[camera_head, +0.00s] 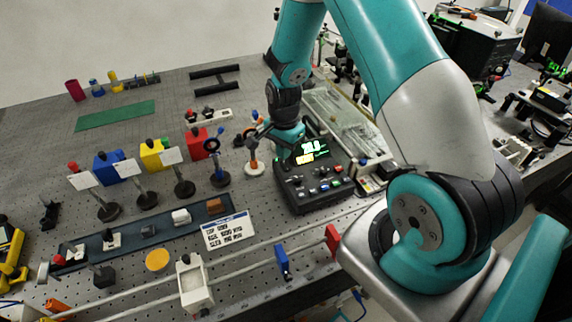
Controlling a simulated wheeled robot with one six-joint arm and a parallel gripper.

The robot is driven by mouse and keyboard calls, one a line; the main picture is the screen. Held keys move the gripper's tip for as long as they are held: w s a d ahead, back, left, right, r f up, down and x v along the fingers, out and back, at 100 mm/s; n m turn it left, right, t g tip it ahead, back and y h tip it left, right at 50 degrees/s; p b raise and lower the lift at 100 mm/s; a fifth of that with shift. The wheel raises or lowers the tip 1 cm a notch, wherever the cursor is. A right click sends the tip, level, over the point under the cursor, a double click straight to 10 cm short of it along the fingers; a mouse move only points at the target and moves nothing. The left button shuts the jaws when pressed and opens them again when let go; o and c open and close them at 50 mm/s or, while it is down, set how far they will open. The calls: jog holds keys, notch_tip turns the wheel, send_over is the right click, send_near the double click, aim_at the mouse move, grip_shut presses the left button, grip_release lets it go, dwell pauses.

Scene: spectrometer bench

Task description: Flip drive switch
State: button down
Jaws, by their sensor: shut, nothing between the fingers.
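The control box (312,190) is dark, with a lit green and yellow display (310,150) and a row of small coloured buttons or switches on its sloped front. It stands right of the middle of the bench. I cannot tell which control is the drive switch or how it is set. The end of my arm with my gripper (288,138) is at the back left of the box, close to the display. The gripper is shut and empty. Its fingertips are hard to make out, and I cannot tell whether they touch the box.
A white label card (229,231) lies at front left. Red, yellow and blue blocks (108,168) stand behind posts. A glass-topped tray (345,122) lies behind the box. A rail runs in front.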

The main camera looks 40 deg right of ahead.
aim_at(284, 162)
jog(key=shift+f+b, duration=0.9)
jog(key=shift+f, duration=0.3)
dwell(0.9)
notch_tip(284, 162, up, 7)
jog(key=p, duration=0.5)
dwell(0.4)
dwell(0.3)
